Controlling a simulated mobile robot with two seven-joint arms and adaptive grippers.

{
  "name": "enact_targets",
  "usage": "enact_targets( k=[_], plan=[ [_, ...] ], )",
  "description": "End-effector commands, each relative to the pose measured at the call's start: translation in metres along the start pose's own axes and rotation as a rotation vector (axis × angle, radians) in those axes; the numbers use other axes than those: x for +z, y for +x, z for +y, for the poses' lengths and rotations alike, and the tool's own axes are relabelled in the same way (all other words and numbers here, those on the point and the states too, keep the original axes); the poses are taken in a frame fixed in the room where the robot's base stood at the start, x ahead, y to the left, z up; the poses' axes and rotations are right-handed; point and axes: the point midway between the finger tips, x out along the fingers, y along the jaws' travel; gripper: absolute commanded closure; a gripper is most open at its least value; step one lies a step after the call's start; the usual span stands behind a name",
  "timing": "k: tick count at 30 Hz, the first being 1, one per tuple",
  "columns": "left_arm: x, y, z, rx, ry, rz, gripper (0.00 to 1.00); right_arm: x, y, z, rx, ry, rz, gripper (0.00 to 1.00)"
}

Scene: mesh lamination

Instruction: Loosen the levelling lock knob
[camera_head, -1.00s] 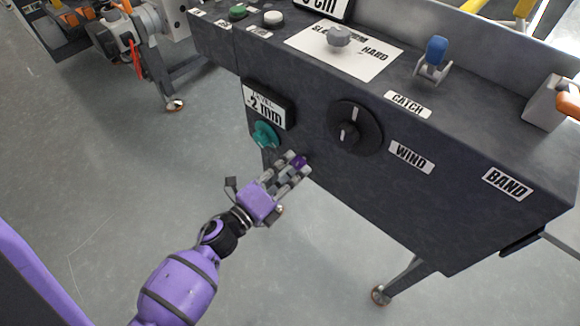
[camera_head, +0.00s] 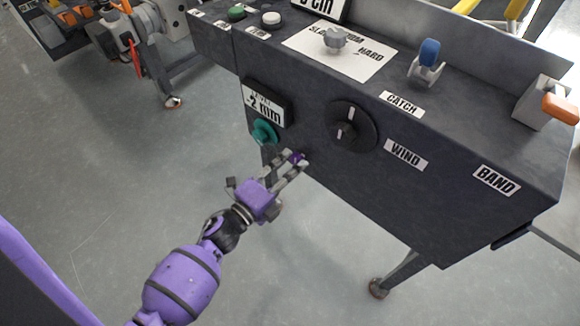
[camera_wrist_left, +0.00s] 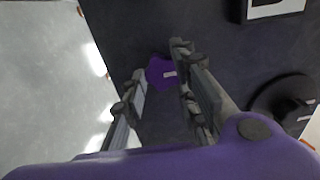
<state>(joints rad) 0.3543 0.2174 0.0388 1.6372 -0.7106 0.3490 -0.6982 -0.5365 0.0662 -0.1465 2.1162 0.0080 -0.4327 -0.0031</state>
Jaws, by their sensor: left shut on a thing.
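The purple knob (camera_head: 298,158) sits low on the dark front panel, below the teal knob. It also shows in the left wrist view as a lobed purple knob (camera_wrist_left: 161,72) with a pale mark. My left gripper (camera_head: 293,164) is at the panel, with its fingers on either side of the purple knob and shut on it. In the left wrist view the fingers (camera_wrist_left: 160,80) partly frame the knob, and its face stays visible. My right gripper is not in view.
A teal knob (camera_head: 264,132) lies just up and left, under the display reading -2 mm (camera_head: 264,104). A large black dial (camera_head: 351,127) is to the right, above the WIND label (camera_head: 406,154). Open floor (camera_head: 290,250) lies below the panel.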

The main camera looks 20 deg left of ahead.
Motion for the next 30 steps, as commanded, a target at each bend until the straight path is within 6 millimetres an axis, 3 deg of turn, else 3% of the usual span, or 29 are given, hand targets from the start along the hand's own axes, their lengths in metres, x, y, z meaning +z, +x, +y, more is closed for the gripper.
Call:
enact_targets(
  k=[2,3,5,23,30],
  plan=[
    [0.001,-0.005,0.011,0.022,-0.004,-0.007,0.99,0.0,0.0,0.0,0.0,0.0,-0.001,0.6],
    [0.001,-0.005,0.011,0.022,-0.004,-0.006,0.69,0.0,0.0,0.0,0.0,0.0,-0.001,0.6],
    [0.001,-0.004,0.011,0.022,-0.004,-0.006,0.61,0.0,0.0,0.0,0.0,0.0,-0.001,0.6],
    [0.0,-0.003,0.005,0.009,-0.001,-0.001,0.61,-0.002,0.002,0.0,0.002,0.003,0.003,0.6],
    [0.0,-0.036,0.005,0.012,-0.003,-0.003,0.61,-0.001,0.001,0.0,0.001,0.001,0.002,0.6]
  ],
)
